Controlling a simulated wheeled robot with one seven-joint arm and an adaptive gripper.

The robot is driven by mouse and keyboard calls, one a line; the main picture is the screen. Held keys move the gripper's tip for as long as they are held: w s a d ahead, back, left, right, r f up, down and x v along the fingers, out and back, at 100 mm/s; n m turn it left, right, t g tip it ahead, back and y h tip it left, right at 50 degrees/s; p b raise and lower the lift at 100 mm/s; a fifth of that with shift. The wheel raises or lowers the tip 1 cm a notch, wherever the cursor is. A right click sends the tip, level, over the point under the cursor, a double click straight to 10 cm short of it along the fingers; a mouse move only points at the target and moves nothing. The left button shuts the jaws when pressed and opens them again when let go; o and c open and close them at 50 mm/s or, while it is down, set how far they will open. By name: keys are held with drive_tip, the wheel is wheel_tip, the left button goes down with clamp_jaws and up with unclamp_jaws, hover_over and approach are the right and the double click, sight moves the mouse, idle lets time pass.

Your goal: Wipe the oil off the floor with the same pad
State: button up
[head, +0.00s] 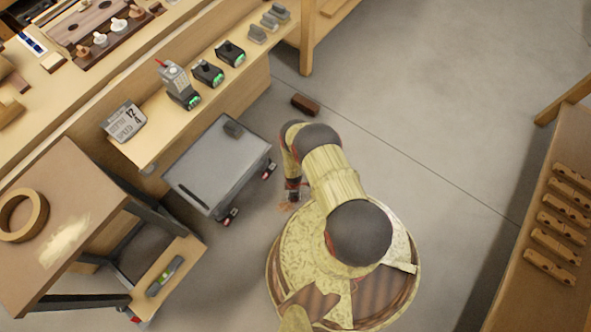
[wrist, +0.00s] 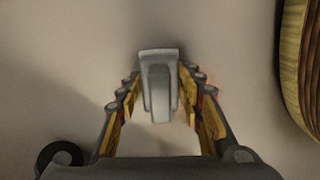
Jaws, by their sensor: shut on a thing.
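My gripper (wrist: 160,100) is shut on a grey pad (wrist: 158,72) with a raised grip, held between the two fingers in the wrist view. In the head view my gripper (head: 292,191) is low over the floor, right of the grey cart, and the pad is hard to make out there. A faint reddish-brown smear, which looks like the oil (head: 286,206), shows on the floor by the gripper. A faint reddish tint also shows right of the fingers in the wrist view. I cannot tell whether the pad touches the floor.
A brown block (head: 305,104) lies on the floor. Several grey pads (head: 268,22) sit on the bench ledge. A table (head: 100,195) is at left. Floor at upper right is clear.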

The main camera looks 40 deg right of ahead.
sight(281, 207)
drive_tip(key=shift+s+a+f, duration=0.1)
drive_tip(key=shift+s+a, duration=0.2)
drive_tip(key=shift+a, duration=0.4)
drive_tip(key=shift+s+a, duration=0.25)
drive_tip(key=shift+a, duration=0.45)
drive_tip(key=shift+s+a, duration=0.5)
drive_tip(key=shift+a, duration=1)
drive_tip(key=shift+s+a, duration=0.5)
drive_tip(key=shift+a, duration=1.05)
drive_tip(key=shift+s+a, duration=0.5)
drive_tip(key=shift+a, duration=1)
drive_tip(key=shift+w+a, duration=0.35)
drive_tip(key=shift+w, duration=0.7)
drive_tip(key=shift+c, duration=0.6)
drive_tip(key=shift+w+d, duration=0.2)
drive_tip(key=shift+d, duration=0.15)
drive_tip(key=shift+w+d, duration=0.15)
drive_tip(key=shift+d, duration=0.55)
drive_tip(key=shift+w+d, duration=0.15)
drive_tip(key=shift+d, duration=0.55)
clamp_jaws()
drive_tip(key=shift+w+d, duration=0.5)
drive_tip(key=shift+d, duration=1.05)
drive_tip(key=shift+w+d, duration=0.5)
drive_tip(key=shift+d, duration=1.1)
drive_tip(key=shift+w+d, duration=0.5)
drive_tip(key=shift+d, duration=1.05)
